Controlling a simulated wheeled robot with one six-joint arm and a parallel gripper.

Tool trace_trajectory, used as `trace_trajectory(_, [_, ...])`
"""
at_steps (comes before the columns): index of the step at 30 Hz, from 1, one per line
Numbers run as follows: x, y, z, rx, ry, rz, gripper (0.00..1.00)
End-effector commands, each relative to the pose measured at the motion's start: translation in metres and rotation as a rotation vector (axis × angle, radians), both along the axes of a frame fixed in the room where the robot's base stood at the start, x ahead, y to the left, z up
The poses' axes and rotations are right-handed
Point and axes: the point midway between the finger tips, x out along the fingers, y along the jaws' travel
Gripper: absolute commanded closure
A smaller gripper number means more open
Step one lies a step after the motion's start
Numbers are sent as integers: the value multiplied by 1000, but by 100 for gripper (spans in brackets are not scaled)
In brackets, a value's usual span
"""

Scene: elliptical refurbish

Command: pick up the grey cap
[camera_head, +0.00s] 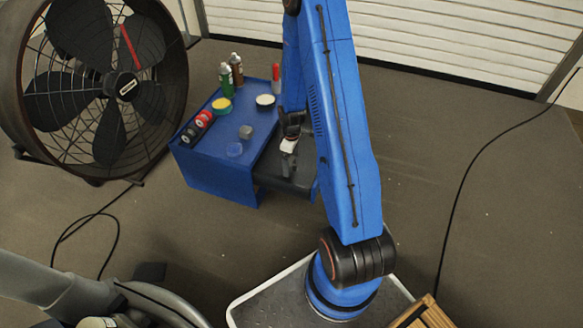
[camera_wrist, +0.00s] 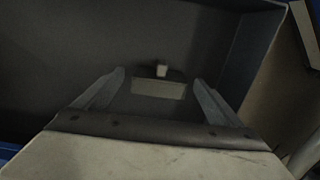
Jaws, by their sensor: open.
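My gripper (camera_head: 287,158) hangs over the open dark drawer (camera_head: 287,184) on the right side of the blue cabinet. In the wrist view its two fingers (camera_wrist: 158,90) are spread apart. Between them, inside the dark drawer (camera_wrist: 60,50), shows a pale grey-beige block (camera_wrist: 158,89) with a small light knob above it. I cannot tell whether this is the grey cap, or whether the fingers touch it. A small grey piece (camera_head: 246,131) sits on the blue cabinet top, left of my gripper. My arm hides part of the drawer in the head view.
The blue cabinet (camera_head: 210,165) also carries a green bottle (camera_head: 225,80), a brown bottle (camera_head: 237,70), a red-and-white tube (camera_head: 276,77), a yellow-green disc (camera_head: 221,105), a white-topped tin (camera_head: 265,101) and red-black rolls (camera_head: 197,126). A large fan (camera_head: 125,85) stands left. Floor at right is clear except a cable.

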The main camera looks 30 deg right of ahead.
Motion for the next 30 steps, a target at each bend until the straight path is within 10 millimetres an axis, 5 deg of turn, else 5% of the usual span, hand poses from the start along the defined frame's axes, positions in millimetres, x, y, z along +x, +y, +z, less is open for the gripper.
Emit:
trace_trajectory(5, [0, 0, -19, 0, 1, 0, 10])
trace_trajectory(12, [0, 0, -22, 0, 0, 0, 10])
trace_trajectory(18, [0, 0, -22, 0, 0, 0, 53])
trace_trajectory(30, [1, 0, -15, 0, -1, 0, 54])
